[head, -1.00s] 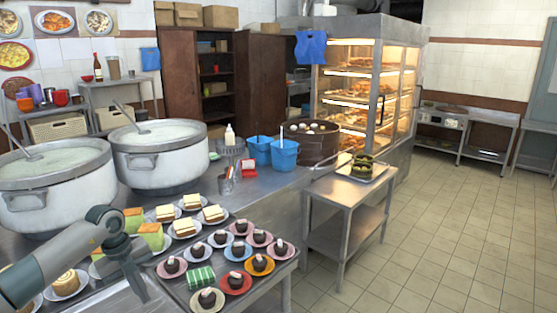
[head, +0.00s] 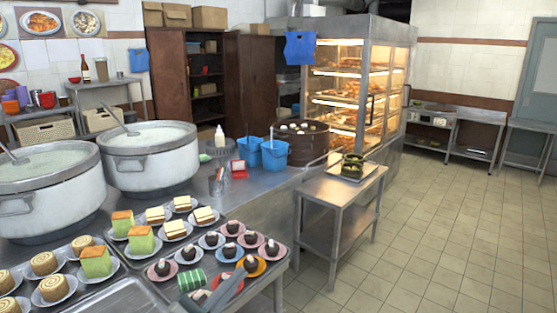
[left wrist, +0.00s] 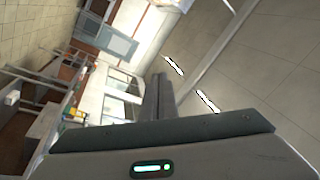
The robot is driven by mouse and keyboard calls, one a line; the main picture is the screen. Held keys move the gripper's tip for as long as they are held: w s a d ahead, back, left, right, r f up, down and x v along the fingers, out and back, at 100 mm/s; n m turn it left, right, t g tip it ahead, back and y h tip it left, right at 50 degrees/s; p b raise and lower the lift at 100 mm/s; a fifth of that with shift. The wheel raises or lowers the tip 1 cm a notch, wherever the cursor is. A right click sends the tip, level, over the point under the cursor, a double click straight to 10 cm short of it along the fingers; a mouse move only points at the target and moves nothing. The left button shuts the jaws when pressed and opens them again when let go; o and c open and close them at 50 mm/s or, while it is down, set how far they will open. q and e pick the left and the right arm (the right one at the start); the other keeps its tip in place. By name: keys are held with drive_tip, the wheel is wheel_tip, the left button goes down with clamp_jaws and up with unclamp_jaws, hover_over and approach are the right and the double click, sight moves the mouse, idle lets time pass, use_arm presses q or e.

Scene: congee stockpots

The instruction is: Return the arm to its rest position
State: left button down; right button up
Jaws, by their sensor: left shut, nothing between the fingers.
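The rest of my left arm is out of that view. In the left wrist view, the two grey fingers of the left gripper (left wrist: 158,96) stand close together, shut and empty, with ceiling and walls tilted behind them. My right gripper is in no view.
Two large white stockpots (head: 152,163) (head: 50,195) with ladles stand on the counter. Plates of cakes fill the front. Blue buckets (head: 274,156) and a dark round steamer (head: 306,148) stand behind. A steel side table (head: 330,188) is at right, with open tiled floor beyond.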

use_arm(q)
drive_tip(key=s+a+f+n+g+y, duration=0.2)
drive_tip(key=s+a+f+n+y, duration=0.45)
drive_tip(key=f, duration=0.25)
drive_tip(key=s+a+f+n+g+y, duration=0.2)
drive_tip(key=s+a+f+n+y, duration=0.3)
drive_tip(key=a+f+n+y, duration=0.3)
drive_tip(key=s+d+f+g+h, duration=0.1)
drive_tip(key=s+f+g, duration=0.45)
drive_tip(key=s, duration=0.75)
drive_tip(key=s+d+f+g+h, duration=0.1)
drive_tip(key=s+f+g, duration=0.4)
drive_tip(key=s, duration=0.8)
wheel_tip(320, 180, down, 30)
drive_tip(key=s, duration=0.1)
drive_tip(key=s+a+f+g, duration=0.1)
drive_tip(key=s+a+f, duration=0.2)
drive_tip(key=s+f, duration=1.4)
drive_tip(key=shift+s+f, duration=0.15)
drive_tip(key=shift+s, duration=0.35)
